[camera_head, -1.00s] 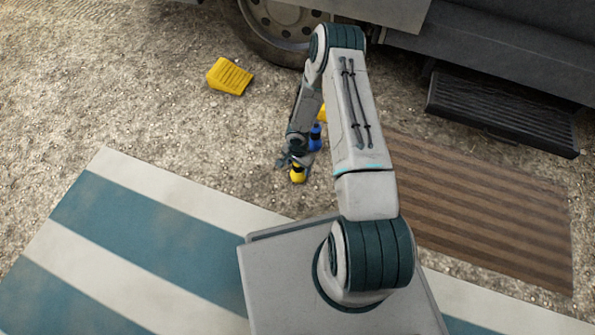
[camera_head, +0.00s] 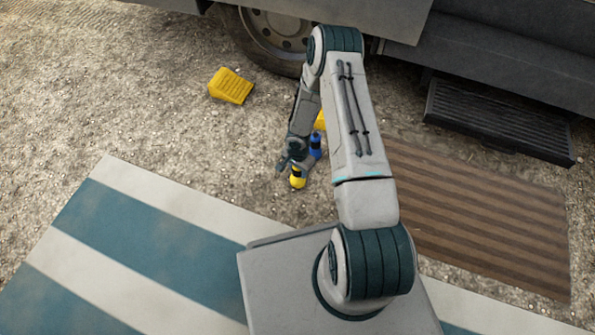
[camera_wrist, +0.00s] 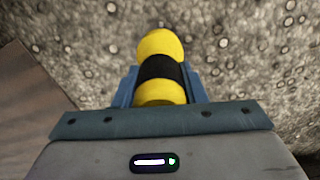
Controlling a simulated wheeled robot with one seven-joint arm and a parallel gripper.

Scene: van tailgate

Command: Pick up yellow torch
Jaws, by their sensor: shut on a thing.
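The yellow torch (camera_head: 297,181) has a black band around its middle and shows below my gripper in the head view. In the wrist view the torch (camera_wrist: 160,48) lies between the two fingers of my gripper (camera_wrist: 158,88). My gripper (camera_head: 295,164) is shut on it. The fingers and palm hide part of the torch. I cannot tell from these views whether the torch touches the gravel.
A blue object (camera_head: 315,145) stands close beside my gripper on the gravel, with another yellow thing (camera_head: 320,121) partly behind my arm. A yellow wheel chock (camera_head: 231,86) lies near the tyre (camera_head: 262,45). A striped mat (camera_head: 150,225), a brown mat (camera_head: 480,215) and a black step (camera_head: 498,120) lie around.

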